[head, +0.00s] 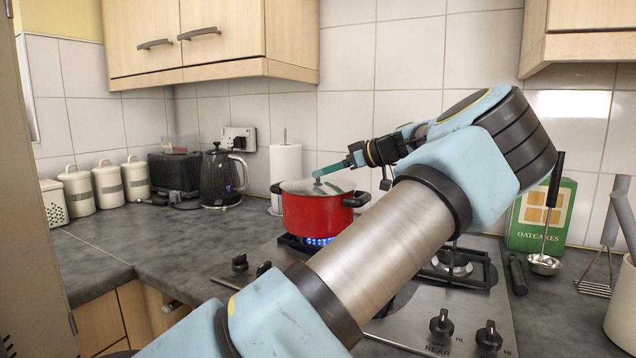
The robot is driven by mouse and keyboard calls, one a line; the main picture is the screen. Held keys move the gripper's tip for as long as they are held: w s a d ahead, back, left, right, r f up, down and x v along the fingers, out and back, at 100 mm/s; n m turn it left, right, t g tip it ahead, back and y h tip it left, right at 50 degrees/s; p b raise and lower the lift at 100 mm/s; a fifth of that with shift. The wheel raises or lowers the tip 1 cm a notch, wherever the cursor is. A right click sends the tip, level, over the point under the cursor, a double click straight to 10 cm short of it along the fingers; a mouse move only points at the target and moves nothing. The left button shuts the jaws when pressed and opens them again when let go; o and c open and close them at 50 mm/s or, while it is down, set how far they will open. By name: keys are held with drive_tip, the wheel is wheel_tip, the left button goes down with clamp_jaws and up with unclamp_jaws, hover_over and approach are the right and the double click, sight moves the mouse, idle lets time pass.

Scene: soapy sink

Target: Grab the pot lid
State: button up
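The pot lid (298,186) is pale and see-through, and it lies on top of the red pot (310,217) on the hob's back-left burner. My gripper (320,176) reaches in from the right, just above the lid, with its teal fingers at the small knob in the lid's middle. The fingers are seen side-on and overlap, so I cannot tell if they are closed on the knob.
A blue flame (319,241) burns under the pot. A paper roll (286,170) and black kettle (220,178) stand behind and left. An oatcakes box (527,228) and ladle (544,264) are at right. The left worktop (165,243) is clear in front.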

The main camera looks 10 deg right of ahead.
drive_tip(key=shift+p+x, duration=0.35)
drive_tip(key=shift+x, duration=1.35)
drive_tip(key=shift+r, duration=0.1)
clamp_jaws()
